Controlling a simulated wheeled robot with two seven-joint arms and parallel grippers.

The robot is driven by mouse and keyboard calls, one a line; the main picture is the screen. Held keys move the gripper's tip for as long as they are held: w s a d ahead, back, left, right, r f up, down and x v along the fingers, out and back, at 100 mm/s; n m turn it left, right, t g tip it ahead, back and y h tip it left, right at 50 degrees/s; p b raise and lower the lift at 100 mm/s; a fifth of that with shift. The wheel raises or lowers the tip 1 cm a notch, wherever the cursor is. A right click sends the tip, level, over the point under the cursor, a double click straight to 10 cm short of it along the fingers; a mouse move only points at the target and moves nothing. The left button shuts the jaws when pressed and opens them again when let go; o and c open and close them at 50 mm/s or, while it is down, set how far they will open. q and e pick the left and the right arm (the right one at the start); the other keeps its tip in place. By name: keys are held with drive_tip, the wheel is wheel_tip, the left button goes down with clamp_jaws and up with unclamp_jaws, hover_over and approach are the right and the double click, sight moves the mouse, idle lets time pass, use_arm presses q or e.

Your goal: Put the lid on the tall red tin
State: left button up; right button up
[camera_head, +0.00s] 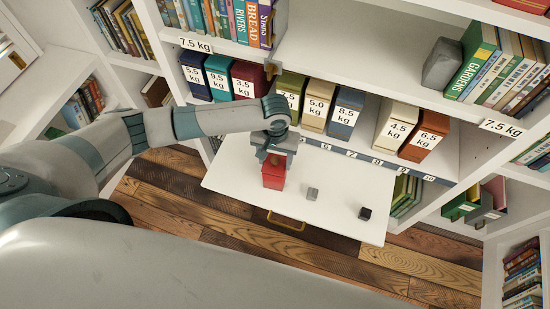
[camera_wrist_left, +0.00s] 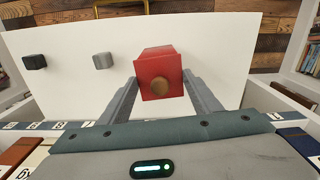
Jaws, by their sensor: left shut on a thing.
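The tall red tin (camera_head: 272,181) stands upright on a white pull-out board. I cannot tell whether the lid rests fully on the tin or a small gap is left. My left gripper (camera_head: 275,156) points down at the tin's top and is shut on the lid, one finger on each side in the left wrist view (camera_wrist_left: 160,82). My right gripper is not in view.
The white board (camera_head: 235,185) also bears a small grey block (camera_head: 312,194) and a black block (camera_head: 365,213), both right of the tin. A brass handle (camera_head: 286,222) sits at its front edge. Behind, a shelf holds several weight-labelled boxes (camera_head: 346,112). Board space between the blocks is clear.

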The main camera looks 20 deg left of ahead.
use_arm(q)
drive_tip(key=shift+p, duration=0.3)
drive_tip(key=shift+f, duration=0.1)
idle(0.5)
drive_tip(key=shift+p, duration=0.55)
idle(0.4)
idle(0.3)
drive_tip(key=o, duration=1.7)
drive_tip(key=shift+r+p, duration=2.4)
drive_tip(key=shift+p, duration=0.55)
drive_tip(key=shift+r+p, duration=0.45)
drive_tip(key=shift+r, duration=0.6)
